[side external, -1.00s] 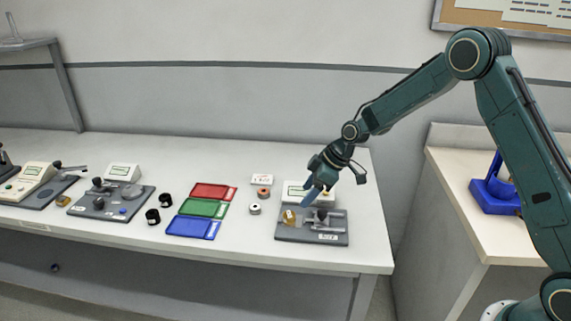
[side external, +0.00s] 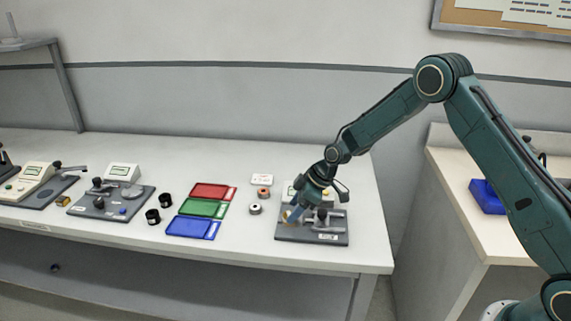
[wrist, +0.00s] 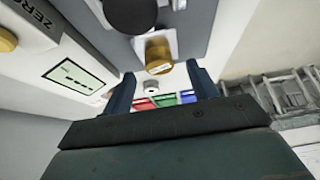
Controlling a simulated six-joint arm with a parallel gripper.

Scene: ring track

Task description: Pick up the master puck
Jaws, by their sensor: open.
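A gold-coloured puck (wrist: 158,56) with a small white label, which looks like the master puck, sits on the grey plate of the right-hand gauge station (side external: 318,239). In the side view the puck (side external: 286,219) is partly hidden by my gripper (side external: 293,216). In the wrist view my gripper (wrist: 160,76) is open, with its blue fingers apart and nothing held between them. The puck appears just beyond the gap between the fingertips. I cannot tell whether a finger touches it.
A dark round knob (wrist: 131,13) and the station's display box (wrist: 75,75) are close to the puck. Red (side external: 213,191), green (side external: 204,208) and blue (side external: 193,228) trays lie to the left, with small rings (side external: 255,209) between. Another gauge station (side external: 92,208) stands further left.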

